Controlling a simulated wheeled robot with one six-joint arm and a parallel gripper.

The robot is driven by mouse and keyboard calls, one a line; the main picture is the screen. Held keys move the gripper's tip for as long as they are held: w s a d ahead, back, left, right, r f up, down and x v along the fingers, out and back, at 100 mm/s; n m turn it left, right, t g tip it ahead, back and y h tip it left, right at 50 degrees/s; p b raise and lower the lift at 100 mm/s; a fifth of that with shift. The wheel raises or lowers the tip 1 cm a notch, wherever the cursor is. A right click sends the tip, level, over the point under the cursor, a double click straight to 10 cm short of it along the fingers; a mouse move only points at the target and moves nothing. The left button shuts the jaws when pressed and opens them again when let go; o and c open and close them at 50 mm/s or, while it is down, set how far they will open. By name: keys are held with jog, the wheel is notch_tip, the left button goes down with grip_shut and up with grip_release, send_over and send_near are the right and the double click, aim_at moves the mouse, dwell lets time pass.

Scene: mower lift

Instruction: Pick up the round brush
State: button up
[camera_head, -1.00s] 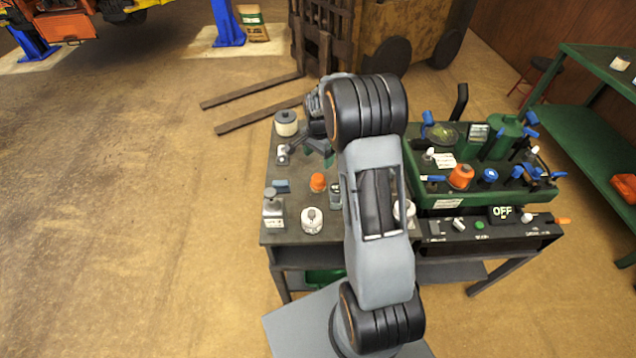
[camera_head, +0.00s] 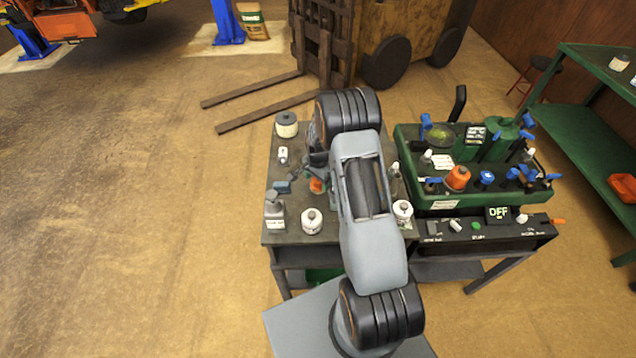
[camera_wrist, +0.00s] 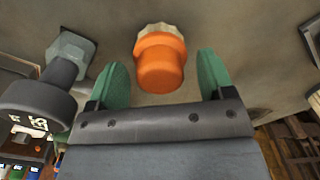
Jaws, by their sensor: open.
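What looks like the round brush (camera_wrist: 160,64) has an orange body and a pale, ridged base. In the wrist view it is upper centre, between the two green fingers of my gripper (camera_wrist: 166,68), with a visible gap on each side. In the head view the brush (camera_head: 317,186) stands on the dark table, partly covered by my gripper (camera_head: 308,176). My gripper is open and empty. How far the brush reaches in depth between the fingers I cannot tell.
A blue-grey piece (camera_head: 281,187) lies just left of the brush. A green machine tray (camera_head: 470,195) borders the right.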

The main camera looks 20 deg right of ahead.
jog(key=shift+c, duration=0.2)
jog(key=c, duration=1)
jog(key=shift+o, duration=0.2)
jog(key=shift+r, duration=0.25)
jog(key=r, duration=0.1)
jog(key=r+b, duration=0.1)
jog(key=r, duration=0.1)
jog(key=shift+d+r, duration=0.1)
jog(key=shift+d, duration=0.2)
jog(key=s+d+r+b, duration=0.3)
jog(key=s+d+r, duration=0.2)
jog(key=d+r, duration=0.4)
jog(key=shift+s+d+r, duration=0.15)
jog(key=shift+d, duration=1.55)
